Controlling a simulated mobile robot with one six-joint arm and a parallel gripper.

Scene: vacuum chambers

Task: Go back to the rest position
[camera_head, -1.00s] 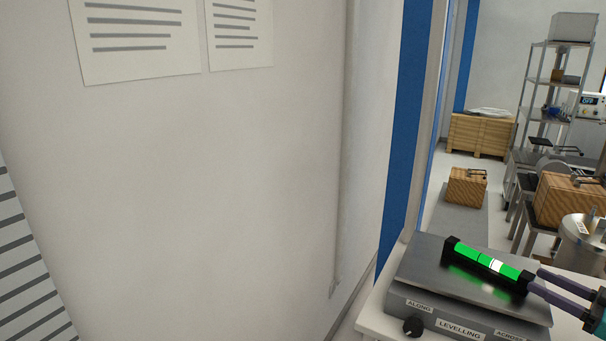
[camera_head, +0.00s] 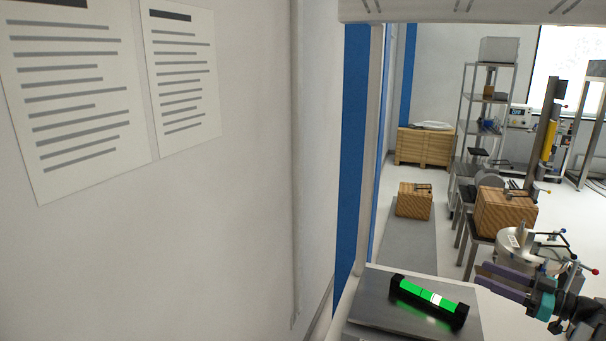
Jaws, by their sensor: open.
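My gripper (camera_head: 484,276) is at the lower right, its two purple fingers apart and pointing left. Nothing is between the fingers. A green spirit level with black ends (camera_head: 427,300) lies on the grey levelling plate (camera_head: 372,309), just left of and below the fingertips. The gripper looks clear of the level, though the exact gap in depth cannot be told. The front of the levelling plate is cut off by the lower picture edge.
A steel vessel (camera_head: 520,247) stands behind my gripper, near a wooden crate (camera_head: 503,212) on a stand. A smaller crate (camera_head: 414,201) is on the floor mat. Shelving (camera_head: 487,110) stands at the back. A white wall (camera_head: 200,230) with paper sheets fills the left.

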